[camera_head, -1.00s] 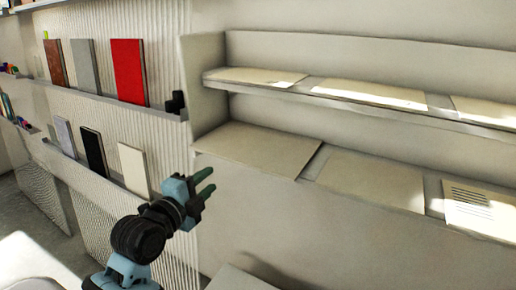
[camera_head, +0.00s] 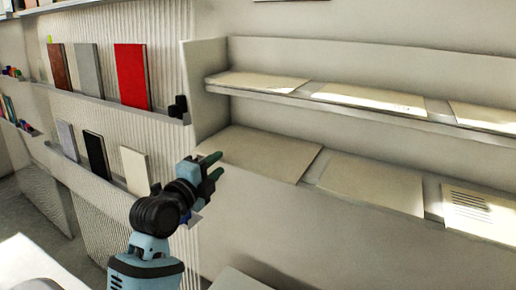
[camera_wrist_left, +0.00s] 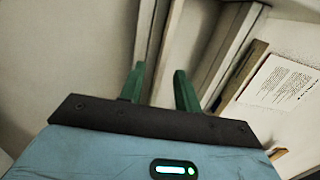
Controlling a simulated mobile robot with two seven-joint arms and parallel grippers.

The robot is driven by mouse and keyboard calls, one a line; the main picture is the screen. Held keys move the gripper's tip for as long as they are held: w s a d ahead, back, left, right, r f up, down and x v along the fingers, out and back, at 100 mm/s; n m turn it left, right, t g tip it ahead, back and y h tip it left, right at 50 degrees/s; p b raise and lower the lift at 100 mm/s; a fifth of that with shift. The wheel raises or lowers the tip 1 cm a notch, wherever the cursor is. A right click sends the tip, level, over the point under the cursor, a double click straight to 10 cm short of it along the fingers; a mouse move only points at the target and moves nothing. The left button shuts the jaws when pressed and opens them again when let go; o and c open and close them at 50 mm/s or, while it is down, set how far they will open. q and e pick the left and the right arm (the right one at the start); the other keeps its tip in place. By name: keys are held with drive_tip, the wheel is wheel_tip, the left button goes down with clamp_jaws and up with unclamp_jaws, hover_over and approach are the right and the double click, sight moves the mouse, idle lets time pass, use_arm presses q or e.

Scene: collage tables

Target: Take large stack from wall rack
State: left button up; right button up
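The wall rack (camera_head: 215,96) has two long shelves with flat, pale sheets or stacks on them. The lower shelf holds a wide one at left (camera_head: 265,151), one in the middle (camera_head: 375,184) and one with printed lines at right (camera_head: 480,208). The upper shelf holds thinner-looking ones, at left (camera_head: 258,81) and middle (camera_head: 370,97). I cannot tell which is the large stack. My left gripper (camera_head: 214,166) is open and empty, in front of the lower shelf's left end. Its green fingers stand apart in the left wrist view (camera_wrist_left: 158,90). My right gripper is not in view.
To the left, ledges on a ribbed wall hold upright books, including a red book (camera_head: 132,77) and a white book (camera_head: 135,170). A small black object (camera_head: 178,106) sits at the upper ledge's end. The wall below the rack is bare.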

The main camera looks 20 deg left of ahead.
sight(221, 161)
use_arm(q)
drive_tip(key=shift+w, duration=1.8)
clamp_jaws()
drive_tip(key=shift+r, duration=0.1)
